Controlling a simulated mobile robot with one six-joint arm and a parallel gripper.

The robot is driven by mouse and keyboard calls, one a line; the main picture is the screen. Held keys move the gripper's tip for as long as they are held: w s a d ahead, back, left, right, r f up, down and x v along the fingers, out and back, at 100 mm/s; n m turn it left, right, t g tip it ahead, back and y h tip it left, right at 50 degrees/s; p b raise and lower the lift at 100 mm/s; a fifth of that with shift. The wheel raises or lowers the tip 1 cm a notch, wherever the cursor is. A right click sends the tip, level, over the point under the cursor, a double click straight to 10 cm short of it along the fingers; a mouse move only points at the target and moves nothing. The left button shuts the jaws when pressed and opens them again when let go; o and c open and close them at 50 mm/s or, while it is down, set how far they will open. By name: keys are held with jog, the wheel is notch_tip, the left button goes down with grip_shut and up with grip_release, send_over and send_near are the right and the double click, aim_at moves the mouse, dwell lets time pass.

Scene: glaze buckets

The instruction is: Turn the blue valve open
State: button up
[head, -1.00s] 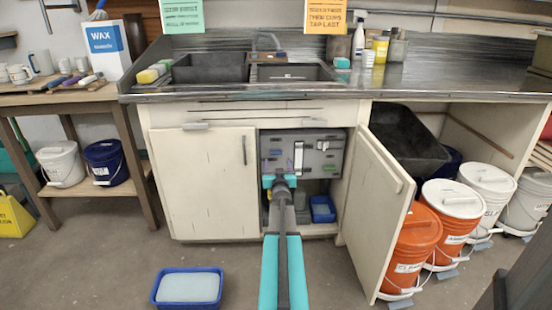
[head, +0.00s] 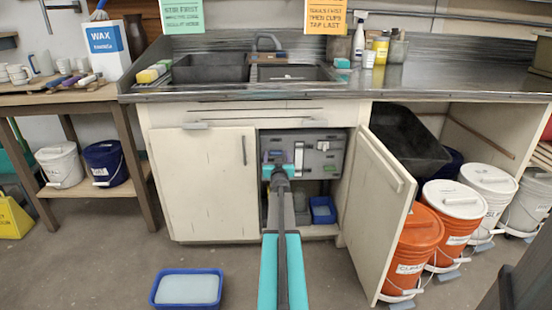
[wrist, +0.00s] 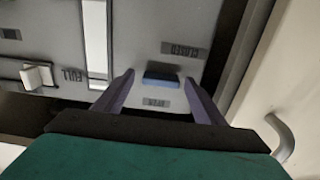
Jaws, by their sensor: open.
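The blue valve (wrist: 162,79) is a small blue handle on a grey panel (wrist: 220,12), seen in the wrist view. Its bar lies roughly level in that picture. An upside-down "CLOSED" label (wrist: 180,49) is above it and an upside-down "OPEN" label (wrist: 157,102) below. My gripper (wrist: 159,77) is open, with one finger on each side of the handle and a visible gap to each. In the head view my gripper (head: 278,158) is in front of the left part of the panel (head: 332,162) and hides the valve.
The panel is inside the sink cabinet, between a closed left door (head: 205,185) and an open right door (head: 375,215). A white gauge strip (wrist: 96,40) and a pale lever (wrist: 38,75) are left of the valve in the wrist view. A blue tub (head: 188,289) stands on the floor.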

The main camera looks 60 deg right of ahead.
jog(key=c, duration=1)
jog(key=shift+a, duration=0.2)
jog(key=shift+c, duration=0.3)
jog(key=shift+d+r, duration=0.1)
jog(key=shift+d, duration=0.1)
